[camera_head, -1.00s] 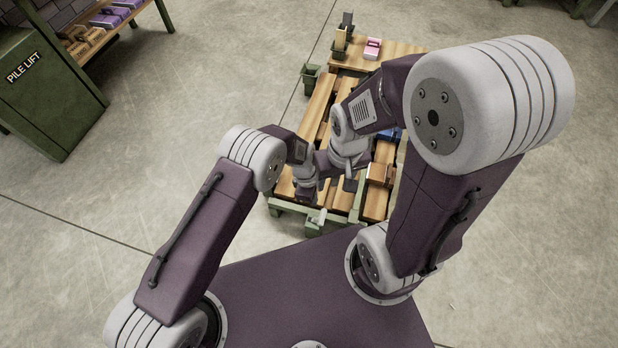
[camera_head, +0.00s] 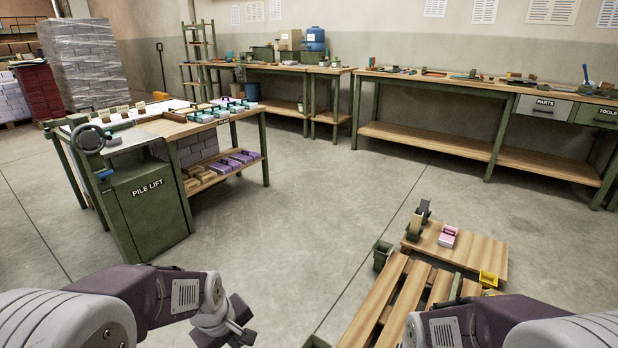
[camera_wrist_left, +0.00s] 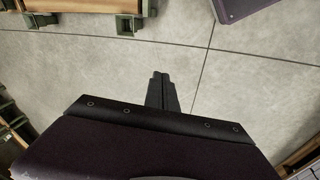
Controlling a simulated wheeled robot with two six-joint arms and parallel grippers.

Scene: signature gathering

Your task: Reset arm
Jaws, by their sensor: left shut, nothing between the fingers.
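My left arm comes in at the lower left of the head view. Its gripper (camera_head: 238,335) hangs over bare floor, left of the low wooden pallet (camera_head: 375,312). In the left wrist view the left gripper's fingers (camera_wrist_left: 161,78) are together with nothing between them, above the concrete floor. My right arm shows at the lower right of the head view, in front of the pallet. The right gripper is outside the picture.
A green pile lift (camera_head: 150,215) with a loaded table stands at the left. Workbenches (camera_head: 480,85) line the back wall. A wooden board (camera_head: 480,250) with a pink block (camera_head: 447,237) and a yellow bin (camera_head: 488,279) lies at the pallet's far end. The middle floor is clear.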

